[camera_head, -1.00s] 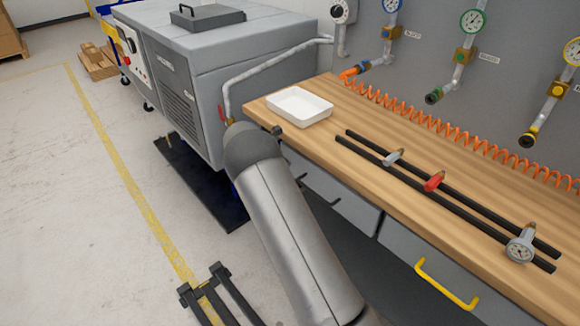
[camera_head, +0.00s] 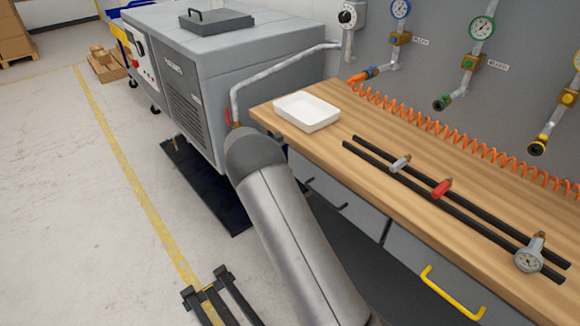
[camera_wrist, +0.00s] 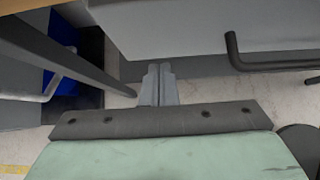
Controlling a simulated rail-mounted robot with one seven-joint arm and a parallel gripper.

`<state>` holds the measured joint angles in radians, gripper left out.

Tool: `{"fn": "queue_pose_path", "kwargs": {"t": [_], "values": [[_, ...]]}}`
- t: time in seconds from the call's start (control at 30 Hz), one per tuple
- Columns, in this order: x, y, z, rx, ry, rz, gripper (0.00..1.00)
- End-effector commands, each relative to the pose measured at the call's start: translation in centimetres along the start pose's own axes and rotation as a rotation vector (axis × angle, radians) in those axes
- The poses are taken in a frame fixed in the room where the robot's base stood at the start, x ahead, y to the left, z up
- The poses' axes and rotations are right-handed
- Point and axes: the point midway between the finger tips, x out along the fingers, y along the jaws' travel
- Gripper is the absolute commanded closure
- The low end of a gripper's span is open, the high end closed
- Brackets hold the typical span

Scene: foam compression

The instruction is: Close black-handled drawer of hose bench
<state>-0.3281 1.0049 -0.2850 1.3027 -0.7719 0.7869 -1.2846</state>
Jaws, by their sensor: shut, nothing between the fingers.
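The hose bench (camera_head: 400,160) has a wooden top and grey drawer fronts below. A black handle (camera_head: 343,206) shows under the top, right of my arm, on a grey drawer front (camera_head: 345,192). In the wrist view a dark bar handle (camera_wrist: 234,52) stands out at the right from a pale grey front (camera_wrist: 185,25). My gripper (camera_wrist: 158,68) is shut and empty, left of that handle, with its tips near the front's lower edge. Contact cannot be told. In the head view my arm hides the gripper. How far the drawer stands out is unclear.
A yellow-handled drawer (camera_head: 453,294) is further right. On the bench lie a white tray (camera_head: 306,111), dark rods (camera_head: 450,205) and an orange coiled hose (camera_head: 430,124). A grey machine (camera_head: 215,80) stands left of the bench. Open floor (camera_head: 60,210) lies left.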

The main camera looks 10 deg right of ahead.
Motion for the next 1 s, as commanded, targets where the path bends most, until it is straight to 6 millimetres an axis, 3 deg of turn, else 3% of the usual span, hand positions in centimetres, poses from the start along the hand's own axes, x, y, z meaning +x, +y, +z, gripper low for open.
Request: {"fn": "queue_pose_path", "kwargs": {"t": [0.2, 0.4, 0.77, 0.87, 1.0], "values": [[-5.4, 0.1, -0.6, 0.001, 0.003, 0.006, 1.0], [-8.9, 0.1, -0.7, -0.001, 0.004, 0.004, 1.0], [-10.8, -0.5, -0.3, 0.025, 0.017, -0.004, 1.0], [-11.8, -2.8, 0.9, 0.142, 0.068, -0.027, 1.0], [-14.8, -9.4, 2.8, 0.461, 0.203, -0.109, 1.0]]}}
